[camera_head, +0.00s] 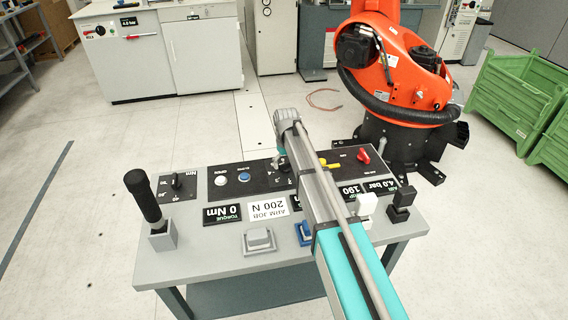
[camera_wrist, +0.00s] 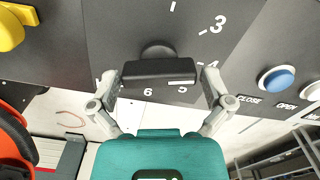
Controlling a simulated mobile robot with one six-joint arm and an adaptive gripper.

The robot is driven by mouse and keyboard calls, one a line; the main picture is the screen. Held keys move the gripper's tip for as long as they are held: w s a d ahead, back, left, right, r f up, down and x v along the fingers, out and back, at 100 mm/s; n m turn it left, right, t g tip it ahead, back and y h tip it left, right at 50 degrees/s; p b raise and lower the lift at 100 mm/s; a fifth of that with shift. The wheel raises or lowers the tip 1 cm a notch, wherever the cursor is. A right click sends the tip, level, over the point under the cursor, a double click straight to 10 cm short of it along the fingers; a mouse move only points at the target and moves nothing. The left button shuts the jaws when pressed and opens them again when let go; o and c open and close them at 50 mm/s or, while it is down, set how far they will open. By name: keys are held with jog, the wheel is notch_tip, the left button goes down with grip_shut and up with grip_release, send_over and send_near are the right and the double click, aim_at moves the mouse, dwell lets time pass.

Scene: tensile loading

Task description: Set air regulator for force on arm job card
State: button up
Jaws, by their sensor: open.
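The air regulator knob (camera_wrist: 158,72) is a black bar-shaped knob on a dark dial marked 3, 4, 5, 6 in the wrist view. A white mark shows on its right part, near the 4 and 5. My gripper (camera_wrist: 160,84) is open, one finger on each side of the knob; contact cannot be told. In the head view my gripper (camera_head: 281,160) is over the panel and hides the knob. The arm job card (camera_head: 267,208) reads 200 N. The air display (camera_head: 379,188) reads 4.0 bar.
The table (camera_head: 200,262) also carries a black-handled lever (camera_head: 146,198), a torque display (camera_head: 222,214) at 0 Nm, a grey button block (camera_head: 258,240) and black block (camera_head: 401,203). A blue button (camera_wrist: 277,80) and yellow knob (camera_wrist: 10,28) flank the dial. An orange robot (camera_head: 395,65) stands behind.

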aim_at(286, 162)
jog(key=shift+r, duration=0.1)
notch_tip(286, 162, up, 14)
jog(key=p, duration=1.3)
jog(key=shift+p, duration=0.4)
jog(key=shift+w+f, duration=0.1)
jog(key=shift+f, duration=0.25)
notch_tip(286, 162, down, 14)
jog(key=b, duration=1.3)
jog(key=shift+r+b, duration=0.25)
jog(key=shift+b, duration=0.15)
jog(key=c, duration=0.8)
